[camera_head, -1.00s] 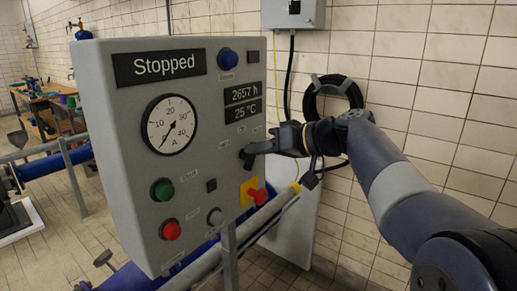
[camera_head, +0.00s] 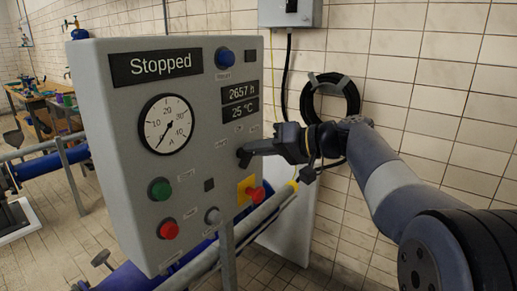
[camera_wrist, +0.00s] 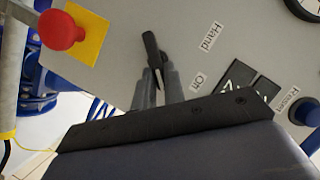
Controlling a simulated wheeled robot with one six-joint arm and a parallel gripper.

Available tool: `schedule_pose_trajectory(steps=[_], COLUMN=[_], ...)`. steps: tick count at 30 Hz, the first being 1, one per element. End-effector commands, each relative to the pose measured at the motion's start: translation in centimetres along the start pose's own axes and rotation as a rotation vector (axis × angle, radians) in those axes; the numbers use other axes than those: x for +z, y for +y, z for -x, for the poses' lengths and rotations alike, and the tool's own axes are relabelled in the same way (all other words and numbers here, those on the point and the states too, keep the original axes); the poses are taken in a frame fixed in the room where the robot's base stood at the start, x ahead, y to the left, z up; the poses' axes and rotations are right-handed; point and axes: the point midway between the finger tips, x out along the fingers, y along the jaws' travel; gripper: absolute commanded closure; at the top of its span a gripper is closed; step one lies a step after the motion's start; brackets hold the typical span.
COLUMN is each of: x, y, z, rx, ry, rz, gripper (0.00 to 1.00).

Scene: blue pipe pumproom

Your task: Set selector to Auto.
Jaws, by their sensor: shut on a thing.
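The black selector (camera_head: 243,158) is on the front of the grey control panel (camera_head: 205,130), right of the dial gauge. In the wrist view the selector's dark handle (camera_wrist: 151,46) stands between the fingertips. My gripper (camera_head: 252,151) reaches it from the right and is shut on it; the gripper also shows in the wrist view (camera_wrist: 157,82). Labels "Hand" (camera_wrist: 210,36) and "Off" (camera_wrist: 197,83) read sideways beside the selector. I see no readable "Auto" label. The fingers partly hide the handle, so its exact pointing is hard to tell. The panel display (camera_head: 155,66) reads "Stopped".
A red emergency button (camera_head: 256,193) on a yellow plate is just below the selector. Green (camera_head: 160,190) and red (camera_head: 168,230) buttons are lower left. A grey rail (camera_head: 225,250) runs below the panel. A black hose coil (camera_head: 336,98) hangs on the tiled wall behind my wrist.

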Motion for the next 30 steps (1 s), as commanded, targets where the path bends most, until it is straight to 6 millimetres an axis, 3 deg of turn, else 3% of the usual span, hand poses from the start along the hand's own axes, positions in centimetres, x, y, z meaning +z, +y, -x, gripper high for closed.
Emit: schedule_pose_trajectory(steps=[2, 3, 11, 20, 23, 30], x=[0.0, 0.0, 0.0, 0.0, 0.0, 0.0], y=[0.0, 0.0, 0.0, 0.0, 0.1, 0.1], z=[0.0, 0.0, 0.0, 0.3, 1.5, 6.2], rx=[-0.001, -0.001, 0.000, 0.000, 0.002, 0.003], ry=[0.000, 0.000, 0.000, 0.001, 0.003, 0.004], rz=[-0.003, -0.003, -0.001, 0.000, 0.000, 0.000], gripper=[1.00, 0.88, 0.67, 0.67, 0.67, 0.67])
